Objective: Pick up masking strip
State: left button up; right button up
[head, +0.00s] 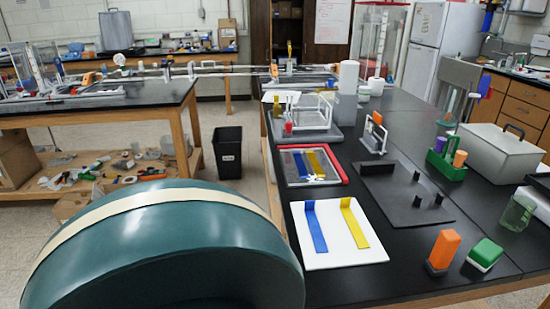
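A blue strip (317,232) and a yellow strip (358,228) lie side by side on a white board (346,257) at the near left of the black bench. The far end of each strip appears bent upward. Another blue strip and yellow strip (315,164) lie on a framed panel (291,179) with red edging, just behind the white board. I cannot tell which one is the masking strip. Neither of my grippers is in view, and nothing touches the strips on the white board.
A dark plate with pegs (399,205) is right of the board. An orange block (443,248) and a green block (486,252) stand near the front edge. A large teal rounded form fills the lower left; I cannot tell whether it is mine.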

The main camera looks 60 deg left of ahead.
aim_at(321, 246)
jog(key=u, duration=1.8)
